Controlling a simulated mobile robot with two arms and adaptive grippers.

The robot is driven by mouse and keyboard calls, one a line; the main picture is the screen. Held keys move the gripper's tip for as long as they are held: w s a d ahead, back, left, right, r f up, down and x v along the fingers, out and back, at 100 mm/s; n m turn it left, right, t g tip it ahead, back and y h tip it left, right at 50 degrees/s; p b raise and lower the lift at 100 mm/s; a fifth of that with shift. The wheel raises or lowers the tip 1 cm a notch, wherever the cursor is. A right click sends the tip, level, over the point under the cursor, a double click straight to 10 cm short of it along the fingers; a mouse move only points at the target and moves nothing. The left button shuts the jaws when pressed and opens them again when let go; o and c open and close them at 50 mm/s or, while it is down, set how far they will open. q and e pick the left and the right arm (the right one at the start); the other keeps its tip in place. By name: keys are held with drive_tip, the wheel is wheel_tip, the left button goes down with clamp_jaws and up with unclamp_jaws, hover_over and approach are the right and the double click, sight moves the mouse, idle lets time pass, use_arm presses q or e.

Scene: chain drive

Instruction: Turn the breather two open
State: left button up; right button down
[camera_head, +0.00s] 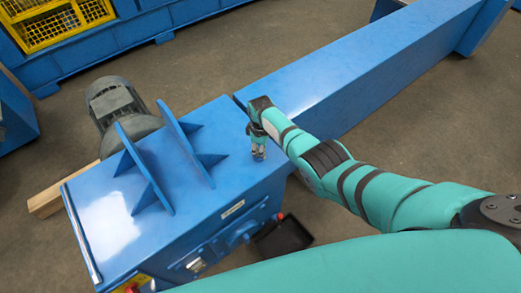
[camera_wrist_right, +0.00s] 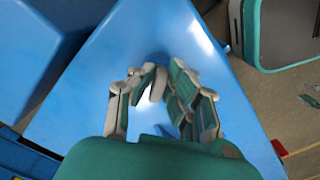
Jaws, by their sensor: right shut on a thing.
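My right gripper (camera_head: 258,152) points down onto the top of the blue housing (camera_head: 225,208), close to its edge beside the long blue beam. It is shut on a small part there, taken to be breather two; the fingers hide most of it, and its turned position cannot be told. In the right wrist view the fingers (camera_wrist_right: 158,88) close in from both sides above the blue top surface (camera_wrist_right: 120,50). A small pale piece shows between them, and I cannot tell if it is breather or finger. My left gripper is not in view.
Upright blue ribbed plates (camera_head: 140,168) stand on the housing left of the gripper, with a grey motor (camera_head: 112,100) behind. The long blue beam (camera_head: 350,70) runs to the upper right. A black tray (camera_head: 283,238) lies on the floor by the housing. A yellow cage (camera_head: 50,22) stands at the back.

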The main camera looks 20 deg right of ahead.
drive_tip(key=n, duration=0.4)
drive_tip(key=shift+d+f+n, duration=0.1)
drive_tip(key=shift+f+n, duration=0.05)
drive_tip(key=shift+n, duration=0.15)
drive_tip(key=shift+w+n+b, duration=0.2)
drive_tip(key=shift+n+b, duration=0.45)
drive_tip(key=shift+n, duration=1.65)
drive_tip(key=c, duration=1.4)
unclamp_jaws()
drive_tip(key=shift+o, duration=0.2)
drive_tip(key=shift+w, duration=0.1)
drive_tip(key=shift+r, duration=0.6)
wheel_tip(320, 180, up, 11)
